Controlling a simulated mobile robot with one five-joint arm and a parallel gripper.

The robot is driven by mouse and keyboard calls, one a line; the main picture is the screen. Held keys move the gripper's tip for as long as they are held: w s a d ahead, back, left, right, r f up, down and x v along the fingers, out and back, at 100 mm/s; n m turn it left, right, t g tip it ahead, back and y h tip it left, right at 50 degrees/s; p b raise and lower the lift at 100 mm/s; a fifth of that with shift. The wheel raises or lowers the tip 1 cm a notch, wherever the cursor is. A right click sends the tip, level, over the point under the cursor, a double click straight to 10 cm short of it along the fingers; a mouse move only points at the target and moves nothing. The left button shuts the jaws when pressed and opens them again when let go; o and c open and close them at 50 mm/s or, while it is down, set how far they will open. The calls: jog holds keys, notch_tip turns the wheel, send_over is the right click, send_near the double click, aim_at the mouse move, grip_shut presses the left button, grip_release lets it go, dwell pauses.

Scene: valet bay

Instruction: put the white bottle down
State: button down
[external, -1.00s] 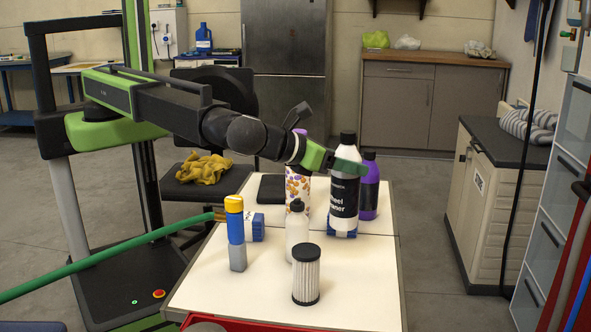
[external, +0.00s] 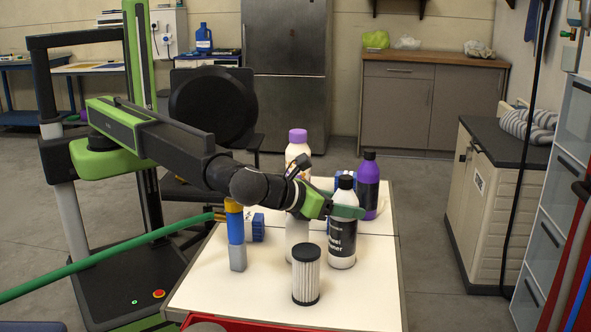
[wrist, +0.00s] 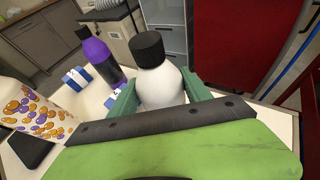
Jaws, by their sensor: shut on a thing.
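The white bottle (external: 342,220) has a black cap and a black label with white lettering. It stands nearly upright at the right side of the white table (external: 215,285). My gripper (external: 335,209) is shut on its upper part, with green fingers on either side. In the wrist view the bottle (wrist: 160,84) sits between the two fingers (wrist: 160,97). Its base is at or very close to the tabletop; I cannot tell whether it touches.
A purple bottle (external: 368,186) stands behind it, near a blue-and-white pack (external: 345,182). The front right tabletop is clear.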

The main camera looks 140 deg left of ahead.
jog(key=shift+f, duration=0.2)
jog(key=shift+c, duration=2.4)
grip_release()
jog(key=shift+r, duration=0.15)
jog(key=p+v, duration=0.5)
jog(key=v, duration=0.7)
